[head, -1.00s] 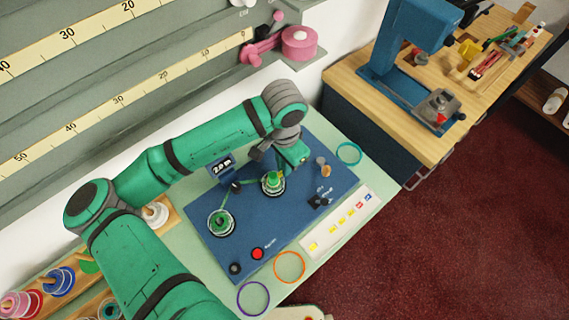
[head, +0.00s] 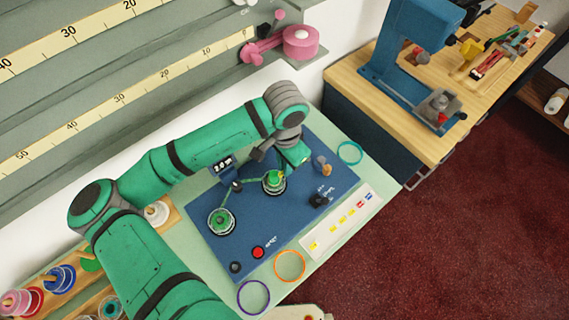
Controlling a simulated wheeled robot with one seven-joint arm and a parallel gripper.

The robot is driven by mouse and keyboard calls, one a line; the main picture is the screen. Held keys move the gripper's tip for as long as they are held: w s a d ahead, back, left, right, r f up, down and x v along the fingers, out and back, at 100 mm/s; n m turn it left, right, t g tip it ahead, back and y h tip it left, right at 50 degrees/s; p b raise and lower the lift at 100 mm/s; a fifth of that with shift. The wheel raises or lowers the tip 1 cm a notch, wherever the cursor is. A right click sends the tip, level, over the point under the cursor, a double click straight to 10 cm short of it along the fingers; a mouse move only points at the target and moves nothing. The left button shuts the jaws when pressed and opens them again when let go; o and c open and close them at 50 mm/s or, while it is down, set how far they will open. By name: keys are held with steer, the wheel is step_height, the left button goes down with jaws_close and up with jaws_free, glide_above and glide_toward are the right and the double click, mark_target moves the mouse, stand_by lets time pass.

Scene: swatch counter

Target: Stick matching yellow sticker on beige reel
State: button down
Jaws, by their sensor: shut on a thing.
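My gripper (head: 283,172) is low over the right-hand reel (head: 274,186) on the blue winding machine (head: 325,194). It is shut on a small yellow piece, apparently the yellow sticker (head: 282,176), at the top of this reel. The reel shows green on top with pale rims; I cannot make out clear beige. I cannot tell whether the sticker touches it. A second green-topped reel (head: 221,221) sits to the left on the machine. A white sticker strip (head: 327,237) lies at the machine's front right, with several yellow, red and blue stickers.
An orange ring (head: 290,281), a purple ring (head: 253,313) and a teal ring (head: 350,142) lie around the machine. A red button (head: 257,253) is at its front. A rack of spools (head: 62,278) is at left. A wooden bench (head: 385,111) with a blue press stands at right.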

steer(key=c, duration=1.8)
jaws_free()
steer(key=shift+o, duration=0.2)
step_height(320, 180, up, 7)
